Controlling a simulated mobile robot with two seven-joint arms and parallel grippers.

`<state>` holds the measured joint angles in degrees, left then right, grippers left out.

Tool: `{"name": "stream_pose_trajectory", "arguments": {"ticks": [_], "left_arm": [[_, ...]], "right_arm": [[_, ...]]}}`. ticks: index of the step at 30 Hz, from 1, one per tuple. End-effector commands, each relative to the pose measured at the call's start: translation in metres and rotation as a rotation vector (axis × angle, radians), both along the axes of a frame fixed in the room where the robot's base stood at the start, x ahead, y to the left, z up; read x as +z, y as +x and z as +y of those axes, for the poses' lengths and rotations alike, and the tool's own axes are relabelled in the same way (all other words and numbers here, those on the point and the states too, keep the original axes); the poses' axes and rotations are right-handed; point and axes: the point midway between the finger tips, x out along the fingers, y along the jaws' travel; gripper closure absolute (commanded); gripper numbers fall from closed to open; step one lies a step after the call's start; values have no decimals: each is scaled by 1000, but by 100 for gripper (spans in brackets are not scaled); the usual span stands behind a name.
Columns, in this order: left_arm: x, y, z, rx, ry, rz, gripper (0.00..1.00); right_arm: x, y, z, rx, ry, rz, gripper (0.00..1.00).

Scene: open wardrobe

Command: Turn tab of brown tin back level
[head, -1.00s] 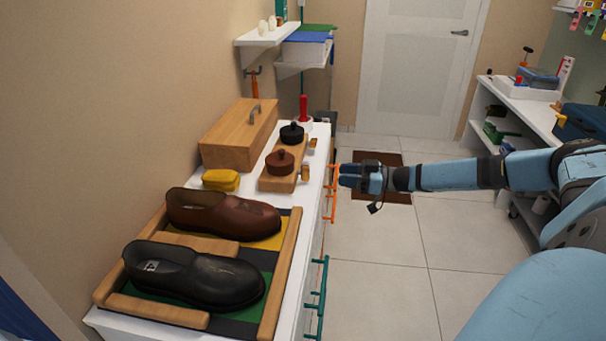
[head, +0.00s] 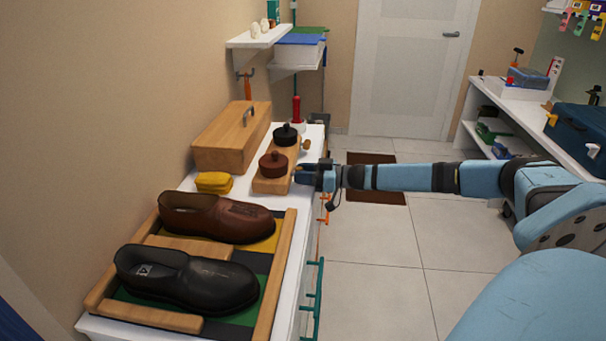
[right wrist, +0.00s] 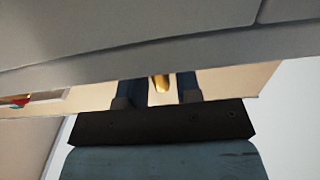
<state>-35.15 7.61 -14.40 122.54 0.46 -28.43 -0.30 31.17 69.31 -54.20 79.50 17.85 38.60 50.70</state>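The brown tin (head: 273,165) sits on a wooden board (head: 268,187) on the white cabinet top, behind the shoes. My right gripper (head: 299,174) is at the tin's right side, at about the board's height, and covers the tin's tab in the head view. In the right wrist view a gold tab (right wrist: 161,84) shows between the two dark fingers (right wrist: 158,88). The fingers are apart, with gaps on both sides of the tab. The tab's tilt is hard to judge. My left gripper is not in view.
A black tin (head: 286,135) with its own tab (head: 305,145) stands just behind on the same board. Orange and green handles stick out from the cabinet's right side.

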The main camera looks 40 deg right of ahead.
Motion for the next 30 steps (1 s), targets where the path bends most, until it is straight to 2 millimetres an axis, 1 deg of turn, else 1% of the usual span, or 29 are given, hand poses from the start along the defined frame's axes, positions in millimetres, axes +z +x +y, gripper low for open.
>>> {"name": "stream_pose_trajectory", "arguments": {"ticks": [1,2,3,4,11,17,23,30], "left_arm": [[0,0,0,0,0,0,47],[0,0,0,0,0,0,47],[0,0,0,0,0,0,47],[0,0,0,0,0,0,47],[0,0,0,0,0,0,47],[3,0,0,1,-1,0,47],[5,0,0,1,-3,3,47],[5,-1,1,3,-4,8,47]], "right_arm": [[0,0,0,0,0,0,80],[0,0,0,0,0,0,87],[0,0,0,0,0,0,96],[0,0,0,0,0,0,100],[0,0,0,0,-6,-5,100],[0,-1,0,0,-52,-42,100],[0,-1,1,0,-155,-124,100],[-1,-2,2,-1,-329,-263,100]]}}
